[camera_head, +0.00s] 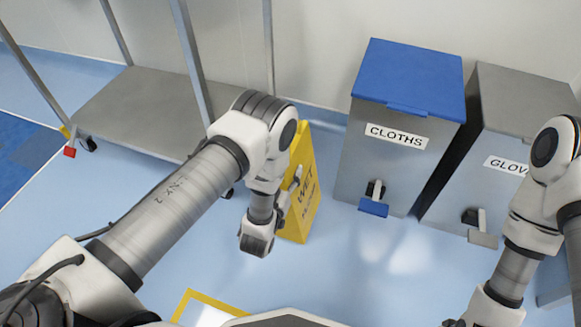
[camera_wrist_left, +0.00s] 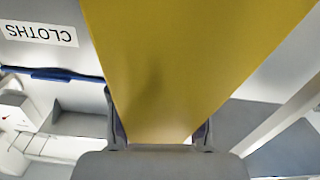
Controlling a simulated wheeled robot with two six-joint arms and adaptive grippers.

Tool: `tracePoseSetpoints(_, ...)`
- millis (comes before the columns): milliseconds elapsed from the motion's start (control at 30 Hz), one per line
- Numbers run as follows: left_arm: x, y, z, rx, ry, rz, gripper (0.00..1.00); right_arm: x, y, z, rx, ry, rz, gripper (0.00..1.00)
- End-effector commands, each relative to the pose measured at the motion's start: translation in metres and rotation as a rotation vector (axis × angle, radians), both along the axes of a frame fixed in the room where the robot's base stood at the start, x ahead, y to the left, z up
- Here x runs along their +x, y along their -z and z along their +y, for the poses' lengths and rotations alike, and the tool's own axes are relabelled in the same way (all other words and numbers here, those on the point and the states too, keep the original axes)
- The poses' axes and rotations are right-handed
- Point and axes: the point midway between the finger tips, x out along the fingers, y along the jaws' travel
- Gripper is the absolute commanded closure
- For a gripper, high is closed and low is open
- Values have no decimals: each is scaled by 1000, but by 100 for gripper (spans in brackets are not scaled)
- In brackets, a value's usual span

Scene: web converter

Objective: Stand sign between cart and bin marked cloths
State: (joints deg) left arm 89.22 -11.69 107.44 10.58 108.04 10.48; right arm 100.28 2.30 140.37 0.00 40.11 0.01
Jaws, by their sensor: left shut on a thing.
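The yellow sign (camera_head: 308,205) with "WET" lettering is between the cart (camera_head: 150,108) and the bin marked CLOTHS (camera_head: 352,158) in the head view. It looks upright, partly hidden behind my left arm; I cannot tell whether its base touches the floor. My left gripper (camera_head: 291,193) is at the sign's left side. In the left wrist view, its fingers (camera_wrist_left: 158,128) are shut on the yellow sign (camera_wrist_left: 190,60), which fills the middle. The CLOTHS label (camera_wrist_left: 38,33) shows upside down there.
A grey bin labelled GLOV... (camera_head: 497,140) stands right of the blue-lidded bin. Both bins have pedals at the front. The wall is close behind. A yellow-edged floor marking (camera_head: 205,303) lies near the front. Pale blue floor before the bins is clear.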

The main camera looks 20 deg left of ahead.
Motion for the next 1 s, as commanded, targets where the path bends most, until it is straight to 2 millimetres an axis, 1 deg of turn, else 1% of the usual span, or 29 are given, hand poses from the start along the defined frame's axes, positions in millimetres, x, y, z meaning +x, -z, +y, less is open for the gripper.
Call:
tracePoseSetpoints(33,8,2,3,0,-3,-7,100,0,7,0,0,0,0,100)
tracePoseSetpoints(167,30,6,10,-1,-3,-8,100,0,18,0,0,0,0,100)
tracePoseSetpoints(400,80,12,26,0,-3,-9,100,0,44,0,0,0,0,100)
tracePoseSetpoints(500,100,13,32,-1,-2,-9,100,0,53,0,0,2,-1,100)
tracePoseSetpoints(600,115,13,37,0,-2,-8,100,1,60,0,0,4,-2,100)
tracePoseSetpoints(700,124,13,39,-1,-1,-6,100,1,63,-1,-1,5,-3,100)
tracePoseSetpoints(867,130,12,41,0,-1,-4,100,1,64,-1,-1,5,-4,100)
tracePoseSetpoints(1000,138,14,44,0,-2,-6,100,2,70,-1,-1,6,-4,100)
